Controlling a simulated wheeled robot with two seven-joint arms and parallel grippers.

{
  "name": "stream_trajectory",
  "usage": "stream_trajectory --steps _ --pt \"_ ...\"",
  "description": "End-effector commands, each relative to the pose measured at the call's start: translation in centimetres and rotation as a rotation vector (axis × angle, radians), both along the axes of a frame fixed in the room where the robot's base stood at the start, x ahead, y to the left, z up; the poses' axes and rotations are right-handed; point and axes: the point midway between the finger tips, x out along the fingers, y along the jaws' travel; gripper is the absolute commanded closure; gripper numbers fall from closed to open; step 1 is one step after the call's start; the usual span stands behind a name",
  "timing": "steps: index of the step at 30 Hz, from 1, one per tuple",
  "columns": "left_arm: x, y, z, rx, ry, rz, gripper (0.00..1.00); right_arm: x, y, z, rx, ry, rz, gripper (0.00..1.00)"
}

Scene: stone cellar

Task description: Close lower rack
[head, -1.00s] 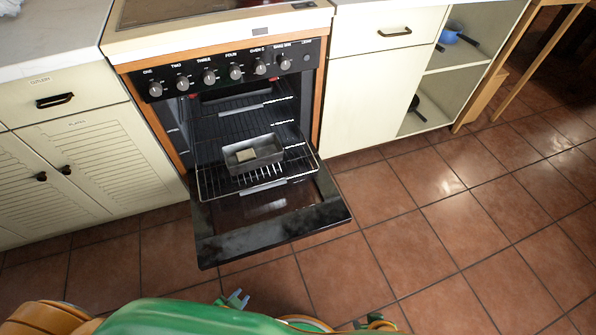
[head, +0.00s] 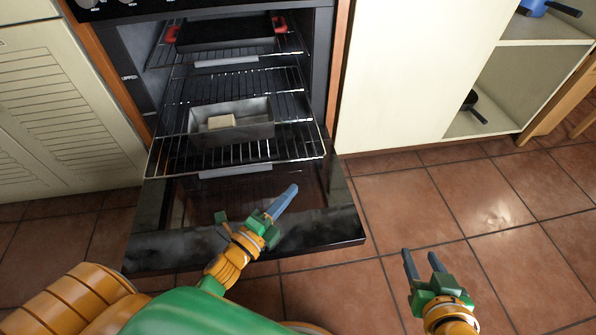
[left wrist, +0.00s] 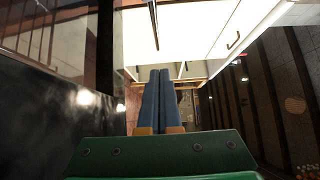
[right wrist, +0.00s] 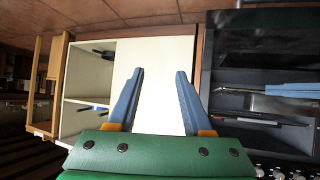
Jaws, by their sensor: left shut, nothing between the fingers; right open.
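The oven's lower rack (head: 160,162) is pulled out over the open oven door (head: 340,222) in the head view. A grey metal tin (head: 262,130) with a pale block (head: 221,121) in it sits on this rack. My left gripper (head: 293,188) is shut and empty, over the oven door and in front of the rack, apart from it. Its closed blue fingers also show in the left wrist view (left wrist: 160,75). My right gripper (head: 407,252) is open and empty, right of the door over the tiled floor. Its parted fingers show in the right wrist view (right wrist: 158,75).
A middle rack (head: 285,78) and an upper rack with a dark tray (head: 225,32) and red items at its ends are inside the oven. A cream cupboard (head: 410,80) and open shelves with pans stand to the right. The tiled floor (head: 470,200) there is clear.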

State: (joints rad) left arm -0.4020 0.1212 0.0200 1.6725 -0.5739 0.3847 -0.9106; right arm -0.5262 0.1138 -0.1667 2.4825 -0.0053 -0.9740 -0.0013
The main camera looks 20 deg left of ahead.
Motion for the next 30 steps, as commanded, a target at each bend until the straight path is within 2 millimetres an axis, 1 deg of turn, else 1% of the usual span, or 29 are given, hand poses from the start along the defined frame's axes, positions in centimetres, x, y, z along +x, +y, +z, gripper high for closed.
stream_trajectory --steps 3,9,13,18,21,24,30 --pt "1.8 -0.4 -0.1 0.000 -0.002 0.000 1.00 1.4 0.6 1.8 0.024 -0.125 0.009 0.50" --pt "4.4 -1.0 -0.2 0.000 -0.001 0.000 1.00 3.2 1.5 5.8 0.068 -0.344 0.025 0.50" --pt "5.6 -0.2 -0.2 0.002 0.001 0.000 1.00 3.8 2.0 8.5 0.097 -0.487 0.036 0.50" --pt "6.9 0.6 -0.2 0.001 0.002 -0.001 1.00 3.9 2.4 11.6 0.130 -0.644 0.048 0.50" --pt "7.3 0.9 -0.2 -0.002 0.001 0.000 1.00 3.8 2.5 12.8 0.144 -0.705 0.052 0.50" --pt "7.6 1.0 -0.1 -0.001 0.002 0.001 1.00 3.8 2.6 13.5 0.151 -0.738 0.055 0.50" --pt "7.6 1.1 -0.1 -0.001 0.002 0.001 1.00 3.7 2.6 13.8 0.154 -0.749 0.055 0.50"
